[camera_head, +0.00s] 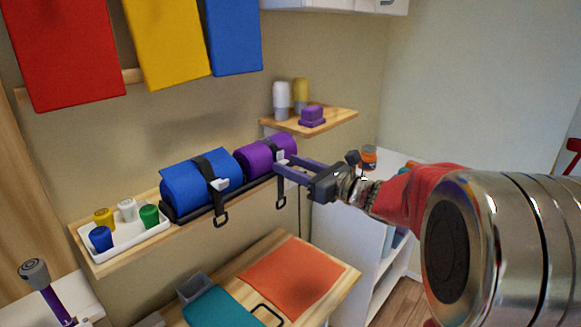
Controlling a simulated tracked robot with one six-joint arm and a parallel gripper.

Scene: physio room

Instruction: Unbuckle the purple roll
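The purple roll (258,157) lies on the wall shelf in a black holder, to the right of a blue roll (190,184). A dark strap with a pale buckle (279,156) goes around its right part. A black pull ring (281,202) hangs below the shelf edge under it. My gripper (282,165) reaches in from the right, its two fingers apart, with the tips at the buckle and the roll's right end. I see nothing held between them. Whether a fingertip touches the buckle I cannot tell. The fingers hide part of the strap.
The blue roll has its own strap and pale buckle (220,184). A white tray (126,239) with several coloured pegs stands at the shelf's left. A higher small shelf (335,119) holds bottles and a purple block. A wooden table (335,288) with mats is below.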

